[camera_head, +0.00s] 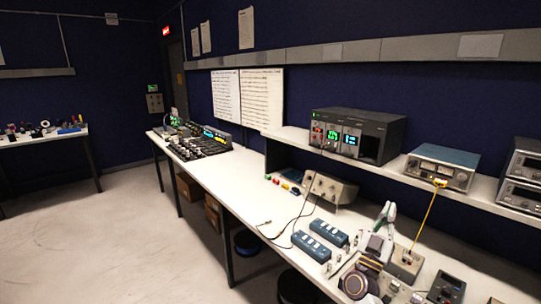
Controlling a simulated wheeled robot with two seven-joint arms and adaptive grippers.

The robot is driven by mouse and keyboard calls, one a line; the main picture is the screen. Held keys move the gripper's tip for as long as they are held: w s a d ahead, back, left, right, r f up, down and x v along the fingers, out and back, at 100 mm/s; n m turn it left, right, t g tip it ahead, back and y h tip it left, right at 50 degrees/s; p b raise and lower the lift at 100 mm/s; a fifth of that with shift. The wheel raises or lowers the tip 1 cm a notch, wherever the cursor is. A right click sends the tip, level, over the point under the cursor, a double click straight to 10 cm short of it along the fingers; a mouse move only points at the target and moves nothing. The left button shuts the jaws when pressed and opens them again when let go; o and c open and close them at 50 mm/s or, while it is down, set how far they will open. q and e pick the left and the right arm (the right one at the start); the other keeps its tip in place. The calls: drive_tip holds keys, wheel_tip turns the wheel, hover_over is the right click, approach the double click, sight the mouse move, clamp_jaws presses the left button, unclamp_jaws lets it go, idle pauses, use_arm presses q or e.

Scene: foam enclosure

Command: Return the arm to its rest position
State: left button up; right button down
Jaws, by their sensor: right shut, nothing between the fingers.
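My right gripper (388,210) shows at the lower right, over the white workbench (245,190). Its fingers are shut with nothing between them. They point up and away, toward the raised shelf (395,172). My right wrist and forearm run down from it to the bottom of the picture, over the bench's near part. I cannot tell the exact gap between the arm and the bench top. My left gripper is not in view.
Two blue boxes (320,241) lie left of my gripper. A small grey box (404,262) with a yellow cable stands close on its right. A beige instrument (330,187) sits behind. A dark instrument (358,135) stands on the shelf. Open floor (110,235) lies at the left.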

drive_tip(key=w+a+f+n+t+y, duration=0.15)
drive_tip(key=a+f+n+y, duration=0.55)
drive_tip(key=a+n+y, duration=0.8)
drive_tip(key=s+a+f+m+g+y, duration=0.2)
drive_tip(key=s+f+g+y, duration=0.45)
drive_tip(key=f, duration=0.35)
drive_tip(key=s+d+f+m+g+h, duration=0.2)
drive_tip(key=s+f+g, duration=0.45)
drive_tip(key=s, duration=0.55)
drive_tip(key=s+d+f+m+g+h, duration=0.25)
drive_tip(key=s+f+g, duration=0.35)
drive_tip(key=s, duration=0.7)
wheel_tip(320, 180, down, 35)
drive_tip(key=s+n, duration=0.1)
drive_tip(key=s, duration=0.2)
drive_tip(key=s+d+f+g, duration=0.1)
drive_tip(key=s+d+f, duration=0.1)
drive_tip(key=s+f, duration=0.7)
drive_tip(key=s+d+f, duration=0.2)
drive_tip(key=s+f, duration=0.8)
drive_tip(key=s, duration=0.2)
drive_tip(key=shift+s+g+y, duration=0.3)
drive_tip(key=shift+g, duration=0.05)
